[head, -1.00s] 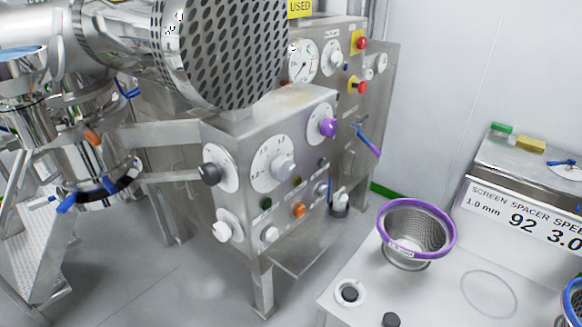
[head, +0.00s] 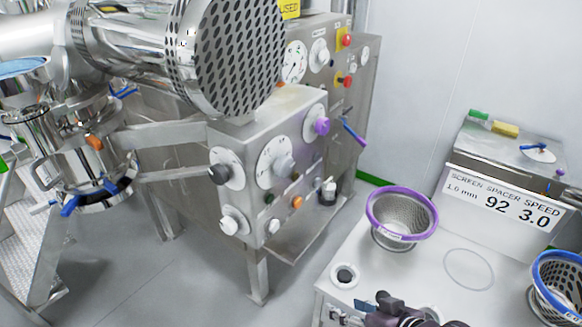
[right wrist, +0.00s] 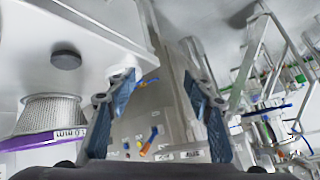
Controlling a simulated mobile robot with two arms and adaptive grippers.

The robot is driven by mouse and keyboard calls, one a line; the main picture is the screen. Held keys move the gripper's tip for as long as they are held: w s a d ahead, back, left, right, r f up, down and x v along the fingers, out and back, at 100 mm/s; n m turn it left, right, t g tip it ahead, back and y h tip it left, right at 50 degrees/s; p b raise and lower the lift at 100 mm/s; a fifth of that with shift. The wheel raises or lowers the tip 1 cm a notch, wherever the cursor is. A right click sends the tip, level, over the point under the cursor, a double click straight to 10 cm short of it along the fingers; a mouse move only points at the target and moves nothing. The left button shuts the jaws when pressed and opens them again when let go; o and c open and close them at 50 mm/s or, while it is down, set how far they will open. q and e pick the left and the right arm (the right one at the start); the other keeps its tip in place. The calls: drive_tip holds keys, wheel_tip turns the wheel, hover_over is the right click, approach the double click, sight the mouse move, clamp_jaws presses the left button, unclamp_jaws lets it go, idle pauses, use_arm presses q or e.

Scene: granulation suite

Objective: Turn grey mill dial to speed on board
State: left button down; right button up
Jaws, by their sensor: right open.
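The grey dial knob (head: 283,167) sits on a round white scale on the front of the steel mill panel. Its scale figures are too small to read for a setting. A dark knob dial (head: 220,173) is to its left and a purple knob dial (head: 321,125) to its upper right. The board (head: 500,200) reads screen 1.0 mm, spacer 92, speed 3.0. My right gripper (head: 372,304) is at the bottom of the head view, well away from the grey dial. In the right wrist view (right wrist: 160,85) its fingers are apart with nothing between them. My left gripper is not in view.
A purple-rimmed screen (head: 402,215) stands on the white bench (head: 440,262), with a blue-rimmed one (head: 562,285) at right. A perforated steel drum (head: 228,55) overhangs the panel. White knobs (head: 233,222) and coloured buttons sit low on it. Floor in front is clear.

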drive_tip(key=w+a+r+t+y, duration=0.1)
drive_tip(key=w+a+r+y, duration=0.15)
drive_tip(key=r, duration=0.35)
drive_tip(key=w+a+r+t+y, duration=0.1)
drive_tip(key=w+r, duration=0.2)
drive_tip(key=r, duration=0.3)
drive_tip(key=y+p, duration=0.1)
drive_tip(key=y, duration=0.5)
approach(288, 169)
drive_tip(key=a, duration=0.2)
drive_tip(key=shift+t, duration=0.3)
drive_tip(key=p+x, duration=0.1)
drive_tip(key=x, duration=0.2)
drive_tip(key=p+x, duration=0.2)
drive_tip(key=x, duration=0.1)
drive_tip(key=shift+w+d+r, duration=0.1)
drive_tip(key=shift+w+d, duration=0.05)
drive_tip(key=shift+w, duration=0.2)
drive_tip(key=shift+w+a+f, duration=0.2)
drive_tip(key=shift+w+a, duration=0.2)
drive_tip(key=shift+a, duration=0.15)
drive_tip(key=shift+c, duration=0.3)
drive_tip(key=c, duration=1.1)
